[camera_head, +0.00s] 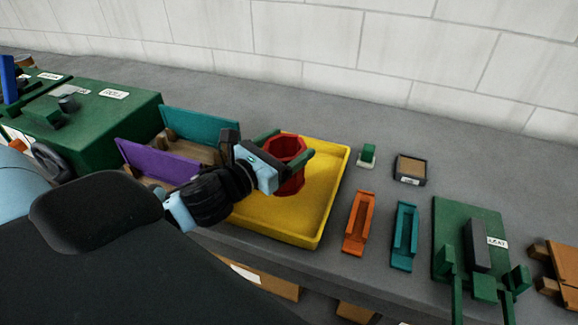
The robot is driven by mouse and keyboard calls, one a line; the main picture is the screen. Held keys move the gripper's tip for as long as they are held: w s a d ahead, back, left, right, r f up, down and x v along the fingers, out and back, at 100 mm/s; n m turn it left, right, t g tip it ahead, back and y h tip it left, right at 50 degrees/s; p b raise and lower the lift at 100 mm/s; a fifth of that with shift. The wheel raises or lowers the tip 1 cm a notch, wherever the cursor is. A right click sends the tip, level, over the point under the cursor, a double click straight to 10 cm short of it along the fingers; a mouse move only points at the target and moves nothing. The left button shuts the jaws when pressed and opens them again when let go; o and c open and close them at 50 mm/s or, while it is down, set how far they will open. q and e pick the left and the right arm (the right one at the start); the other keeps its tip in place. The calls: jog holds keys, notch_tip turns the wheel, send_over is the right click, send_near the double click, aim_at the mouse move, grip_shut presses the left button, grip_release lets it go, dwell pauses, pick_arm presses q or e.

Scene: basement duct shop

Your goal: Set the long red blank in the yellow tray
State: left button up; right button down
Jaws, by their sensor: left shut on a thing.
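The red blank (291,182) is an upright, faceted red piece with an open-looking top. My left gripper (287,149) is shut on it, with its green fingers on either side near the top. The yellow tray (322,215) is a shallow, rimmed square tray on the grey bench, and the blank is over its back middle part. I cannot tell whether the blank's lower end touches the tray floor. My left wrist and forearm hide the tray's left side. My right gripper is not in view.
Left of the tray stand a teal panel (200,127) and a purple panel (155,161). Right of it lie an orange channel (359,222), a teal channel (404,236), a small box (410,169) and a green fixture (450,222). A block wall (330,45) closes the back.

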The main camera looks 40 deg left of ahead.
pick_arm(q)
jog(key=shift+f+b, duration=0.3)
jog(key=shift+f, duration=1.95)
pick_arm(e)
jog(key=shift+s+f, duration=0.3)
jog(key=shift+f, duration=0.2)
pick_arm(q)
jog(key=shift+f, duration=0.1)
jog(key=shift+f, duration=0.1)
jog(key=o, duration=1.1)
jog(key=s, duration=0.4)
jog(key=s+a, duration=0.1)
jog(key=s, duration=0.3)
jog(key=s+a, duration=0.1)
jog(key=s, duration=0.2)
jog(key=shift+s+r, duration=0.2)
jog(key=shift+s, duration=0.2)
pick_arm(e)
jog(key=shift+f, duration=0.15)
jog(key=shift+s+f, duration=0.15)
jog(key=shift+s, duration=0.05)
